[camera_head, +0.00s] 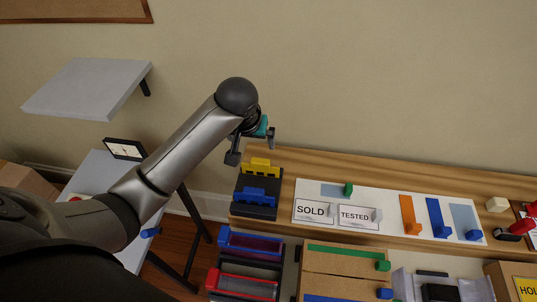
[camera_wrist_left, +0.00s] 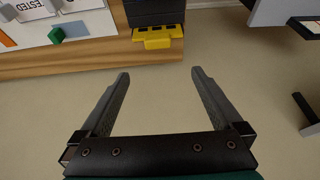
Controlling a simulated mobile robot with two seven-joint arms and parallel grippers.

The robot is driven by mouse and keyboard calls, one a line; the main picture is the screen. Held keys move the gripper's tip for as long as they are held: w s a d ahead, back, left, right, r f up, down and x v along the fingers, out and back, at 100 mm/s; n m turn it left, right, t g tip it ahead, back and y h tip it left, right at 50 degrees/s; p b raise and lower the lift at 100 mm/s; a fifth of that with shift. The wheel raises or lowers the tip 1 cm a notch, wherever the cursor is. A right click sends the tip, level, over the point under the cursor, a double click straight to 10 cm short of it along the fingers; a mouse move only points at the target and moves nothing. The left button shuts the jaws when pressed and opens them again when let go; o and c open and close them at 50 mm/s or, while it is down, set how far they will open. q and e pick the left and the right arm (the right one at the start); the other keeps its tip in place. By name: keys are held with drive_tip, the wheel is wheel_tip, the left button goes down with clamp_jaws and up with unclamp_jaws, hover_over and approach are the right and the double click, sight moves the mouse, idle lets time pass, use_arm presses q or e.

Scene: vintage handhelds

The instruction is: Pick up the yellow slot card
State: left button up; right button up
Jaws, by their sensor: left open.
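The yellow slot card (camera_head: 260,166) stands in the far slot of a black rack (camera_head: 252,211) at the left end of the wooden shelf, behind a blue card (camera_head: 257,194). In the left wrist view the yellow card (camera_wrist_left: 158,37) is ahead of the fingertips, roughly centred between them and apart from them. My left gripper (camera_head: 252,149) is open and empty, just above and behind the yellow card in the head view. Its two fingers (camera_wrist_left: 160,73) show wide apart in the wrist view. My right gripper is not in view.
A white board (camera_head: 388,196) with SOLD and TESTED signs, a green peg (camera_head: 348,189) and orange and blue pieces lies right of the rack. Trays (camera_head: 245,262) sit in front, below. A grey wall shelf (camera_head: 88,87) is at left.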

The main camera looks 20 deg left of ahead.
use_arm(q)
drive_tip(key=b, duration=0.1)
hover_over(260, 160)
drive_tip(key=s, duration=0.2)
wheel_tip(260, 160, down, 9)
drive_tip(key=f, duration=0.3)
drive_tip(key=shift+w+d+f, duration=0.2)
drive_tip(key=shift+w+f, duration=0.15)
drive_tip(key=shift+f, duration=0.05)
drive_tip(key=shift+w+a+f+b, duration=0.1)
drive_tip(key=shift+w+f+b, duration=0.1)
drive_tip(key=shift+f, duration=0.15)
drive_tip(key=shift+w+f+b, duration=0.1)
drive_tip(key=shift+f+b, duration=0.1)
drive_tip(key=shift+f, duration=0.15)
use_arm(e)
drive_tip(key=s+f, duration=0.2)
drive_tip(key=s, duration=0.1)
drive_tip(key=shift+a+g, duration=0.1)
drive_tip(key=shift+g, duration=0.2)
use_arm(q)
drive_tip(key=c, duration=1)
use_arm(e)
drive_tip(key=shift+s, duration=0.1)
use_arm(q)
drive_tip(key=shift+r, duration=0.1)
